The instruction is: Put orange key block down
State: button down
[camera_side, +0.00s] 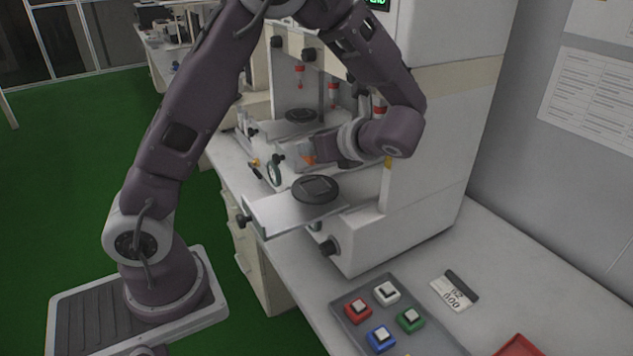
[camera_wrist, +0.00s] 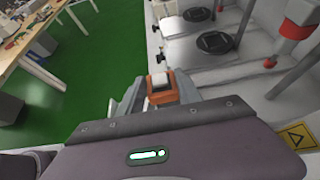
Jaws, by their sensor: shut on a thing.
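The orange key block (camera_wrist: 161,92), with a pale key cap on top, is between the fingers of my gripper (camera_wrist: 158,97) in the wrist view. My gripper is shut on it. In the side view the orange block (camera_side: 307,158) shows small at the tip of my gripper (camera_side: 314,152), above the work surface beside the test machine. The block is partly hidden by my fingers in both views.
A round black plate (camera_side: 316,189) sits on the machine's metal platform (camera_side: 275,214) below my gripper. A grey tray (camera_side: 343,311) holds several coloured key blocks at the front. A white card (camera_side: 453,292) and a red container (camera_side: 517,346) lie on the bench to its right.

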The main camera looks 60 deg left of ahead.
aim_at(318, 191)
notch_tip(318, 191, down, 7)
jog(key=shift+r, duration=0.1)
jog(key=shift+f, duration=0.2)
jog(key=c, duration=0.8)
grip_release()
